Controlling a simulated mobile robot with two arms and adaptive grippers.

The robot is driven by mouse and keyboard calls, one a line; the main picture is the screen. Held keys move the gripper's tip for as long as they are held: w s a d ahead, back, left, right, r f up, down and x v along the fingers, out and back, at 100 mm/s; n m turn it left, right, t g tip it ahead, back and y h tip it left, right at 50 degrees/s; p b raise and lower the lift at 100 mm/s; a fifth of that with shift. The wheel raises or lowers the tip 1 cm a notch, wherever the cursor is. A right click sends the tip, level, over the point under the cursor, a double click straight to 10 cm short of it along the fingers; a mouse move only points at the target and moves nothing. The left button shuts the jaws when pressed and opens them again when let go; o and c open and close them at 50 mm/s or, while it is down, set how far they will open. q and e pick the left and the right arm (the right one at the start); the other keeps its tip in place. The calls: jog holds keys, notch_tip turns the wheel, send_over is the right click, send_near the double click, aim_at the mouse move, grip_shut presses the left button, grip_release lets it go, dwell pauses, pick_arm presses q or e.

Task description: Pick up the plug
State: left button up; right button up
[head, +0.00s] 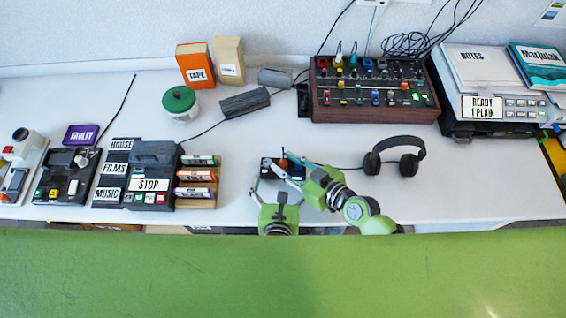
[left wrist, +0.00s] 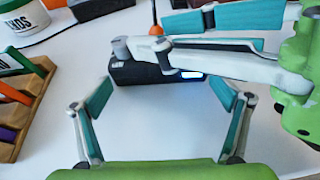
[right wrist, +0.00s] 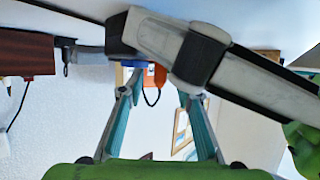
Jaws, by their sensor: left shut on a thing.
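A small black box (head: 268,165) with a grey knob (left wrist: 121,48) sits on the white table. An orange plug-like piece (head: 284,164) with a dark lead stands at its back; it also shows in the left wrist view (left wrist: 157,30). My left gripper (head: 277,184) is low in front, shut with its wide-spread fingers on the black box. My right gripper (head: 288,169) reaches in from the right, fingers apart, tips on either side of the orange piece. In the right wrist view the orange piece (right wrist: 155,75) is between the fingers; contact is unclear.
Black headphones (head: 393,160) lie to the right. Cartridges in a wooden rack (head: 198,182) and a black STOP device (head: 150,175) stand to the left. A wooden-sided mixer (head: 375,90) is behind. Open table lies between the rack and the box.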

grip_shut()
notch_tip(320, 180, up, 10)
dwell(0.7)
pick_arm(q)
jog(key=o, duration=1)
jog(key=shift+o, duration=0.2)
